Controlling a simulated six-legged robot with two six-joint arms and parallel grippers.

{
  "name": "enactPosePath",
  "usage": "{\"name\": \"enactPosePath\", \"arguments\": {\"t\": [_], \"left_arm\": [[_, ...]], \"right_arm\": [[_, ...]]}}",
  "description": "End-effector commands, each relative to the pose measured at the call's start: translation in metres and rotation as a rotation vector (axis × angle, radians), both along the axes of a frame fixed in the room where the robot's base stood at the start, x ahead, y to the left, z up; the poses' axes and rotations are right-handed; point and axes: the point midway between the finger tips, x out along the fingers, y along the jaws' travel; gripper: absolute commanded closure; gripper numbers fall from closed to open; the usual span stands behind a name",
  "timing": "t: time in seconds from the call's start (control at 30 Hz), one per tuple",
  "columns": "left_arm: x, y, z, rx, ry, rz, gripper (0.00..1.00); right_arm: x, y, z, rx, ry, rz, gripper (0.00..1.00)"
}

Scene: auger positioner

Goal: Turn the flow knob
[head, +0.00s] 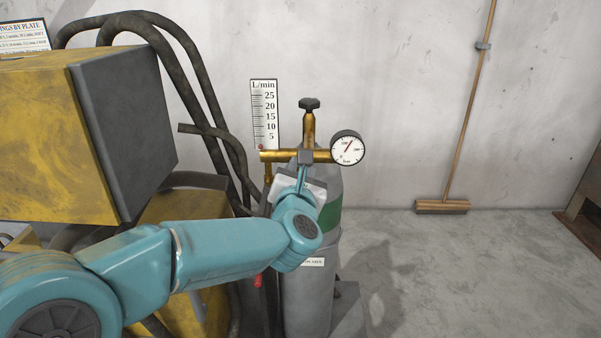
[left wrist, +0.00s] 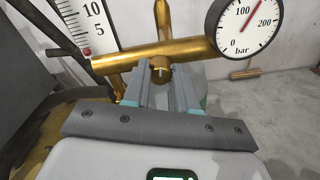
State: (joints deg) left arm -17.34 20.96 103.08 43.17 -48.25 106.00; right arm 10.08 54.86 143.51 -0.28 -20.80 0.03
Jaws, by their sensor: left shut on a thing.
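A brass regulator (head: 283,156) is on top of a grey gas cylinder (head: 305,290). The L/min flow scale (head: 264,112) stands at its left end; its red marker (head: 261,147) sits at the bottom, below the 5. In the left wrist view, a small round brass knob (left wrist: 160,66) shows under the regulator's horizontal bar. My left gripper (left wrist: 163,80) has its fingers on either side of this knob and is shut on it. In the head view the left gripper (head: 304,169) reaches the regulator's middle from below and hides the knob. My right gripper is not in view.
A pressure gauge in bar (head: 347,149) is at the regulator's right end, and a black handwheel (head: 309,103) is on top. Dark hoses (head: 196,70) and a yellow machine (head: 60,140) stand left.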

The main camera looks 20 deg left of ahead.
Motion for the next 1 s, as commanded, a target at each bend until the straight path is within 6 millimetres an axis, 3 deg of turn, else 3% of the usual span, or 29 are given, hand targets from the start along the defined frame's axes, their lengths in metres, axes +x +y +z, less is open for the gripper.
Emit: {"name": "enactPosePath", "arguments": {"t": [0.47,1.0], "left_arm": [[0.0,-0.001,0.001,0.429,0.124,-0.001,1.0],[0.001,-0.002,0.001,0.923,0.266,-0.002,1.0]], "right_arm": [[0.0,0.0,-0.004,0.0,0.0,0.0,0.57],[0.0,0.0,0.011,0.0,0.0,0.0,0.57]]}}
